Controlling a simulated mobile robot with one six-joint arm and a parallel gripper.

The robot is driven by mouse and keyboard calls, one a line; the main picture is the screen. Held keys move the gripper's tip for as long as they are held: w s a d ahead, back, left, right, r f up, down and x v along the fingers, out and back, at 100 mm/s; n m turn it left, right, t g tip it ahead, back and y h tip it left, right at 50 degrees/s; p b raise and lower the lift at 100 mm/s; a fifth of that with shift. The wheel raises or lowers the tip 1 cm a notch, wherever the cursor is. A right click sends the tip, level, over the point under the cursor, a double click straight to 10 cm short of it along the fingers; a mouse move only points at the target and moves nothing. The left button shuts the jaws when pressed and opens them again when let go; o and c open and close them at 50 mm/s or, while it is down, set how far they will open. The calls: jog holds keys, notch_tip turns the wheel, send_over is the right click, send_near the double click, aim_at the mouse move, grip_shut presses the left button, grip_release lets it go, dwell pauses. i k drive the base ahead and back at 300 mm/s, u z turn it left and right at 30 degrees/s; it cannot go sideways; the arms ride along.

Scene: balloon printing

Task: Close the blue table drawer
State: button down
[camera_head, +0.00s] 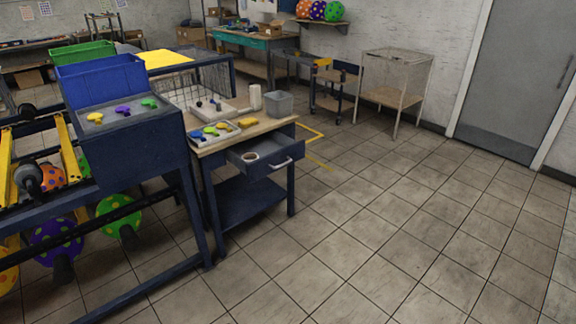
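The blue table (241,203) with a wooden top stands left of centre. Its drawer (273,169) is pulled out toward the open floor on the right. The drawer has a pale bar handle (281,163) on its front face. A roll of tape (250,157) lies inside the drawer. My gripper does not show in this view.
On the table top are a tray of coloured balloons (214,131), a grey bin (279,103) and a white cylinder (255,97). A machine with a blue bin (103,80) adjoins on the left. The tiled floor (400,220) in front and right is clear. A wire-sided stand (396,80) is further back.

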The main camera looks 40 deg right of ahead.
aim_at(260, 149)
jog(key=z, duration=0.05)
jog(key=i, duration=0.9)
